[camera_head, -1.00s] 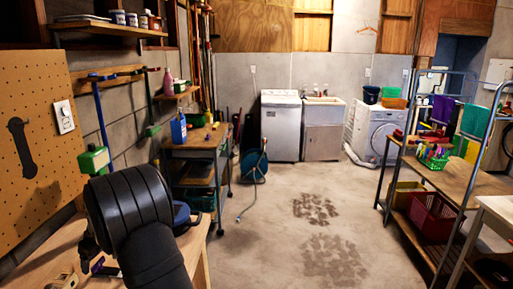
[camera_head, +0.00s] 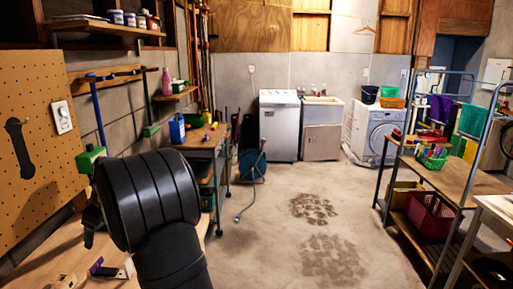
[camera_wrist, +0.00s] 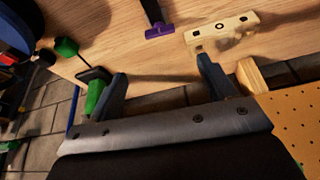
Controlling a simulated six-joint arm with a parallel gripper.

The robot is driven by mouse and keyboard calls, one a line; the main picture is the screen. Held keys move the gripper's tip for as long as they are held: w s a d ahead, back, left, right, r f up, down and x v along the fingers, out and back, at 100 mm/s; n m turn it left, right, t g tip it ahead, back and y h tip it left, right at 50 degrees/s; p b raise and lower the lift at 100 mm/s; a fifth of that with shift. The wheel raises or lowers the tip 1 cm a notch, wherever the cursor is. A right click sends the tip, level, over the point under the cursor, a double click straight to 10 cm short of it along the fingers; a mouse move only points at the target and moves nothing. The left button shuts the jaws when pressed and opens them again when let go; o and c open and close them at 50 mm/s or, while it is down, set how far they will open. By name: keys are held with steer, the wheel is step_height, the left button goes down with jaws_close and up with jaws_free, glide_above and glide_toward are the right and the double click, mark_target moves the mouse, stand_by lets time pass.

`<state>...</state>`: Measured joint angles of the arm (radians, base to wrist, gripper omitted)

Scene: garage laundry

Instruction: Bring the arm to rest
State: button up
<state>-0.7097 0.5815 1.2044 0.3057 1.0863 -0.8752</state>
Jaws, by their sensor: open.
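My gripper (camera_wrist: 158,84) shows in the wrist view with its two dark fingers spread apart and nothing between them. The fingers appear over the edge of the wooden workbench (camera_wrist: 120,60).
A purple-ended tool (camera_wrist: 158,31) and a pale wooden piece (camera_wrist: 222,33) lie on the bench. A pegboard (camera_head: 35,150) stands left of my arm. Shelves (camera_head: 440,178) stand at the right. The middle floor (camera_head: 285,185) is clear.

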steer(key=a+r+m+h, duration=0.1)
steer(key=a+r+h, duration=0.3)
steer(key=a+r, duration=0.1)
steer(key=shift+w+a+m, duration=0.2)
steer(key=shift+w+m, duration=0.1)
stand_by(0.5)
stand_by(0.5)
steer(key=d+f+n+y, duration=0.1)
steer(key=d+f+y, duration=0.2)
steer(key=d, duration=0.3)
steer(key=shift+s+f+n+y, duration=0.15)
steer(key=shift+s+n+y, duration=0.2)
steer(key=shift+y, duration=0.25)
stand_by(0.5)
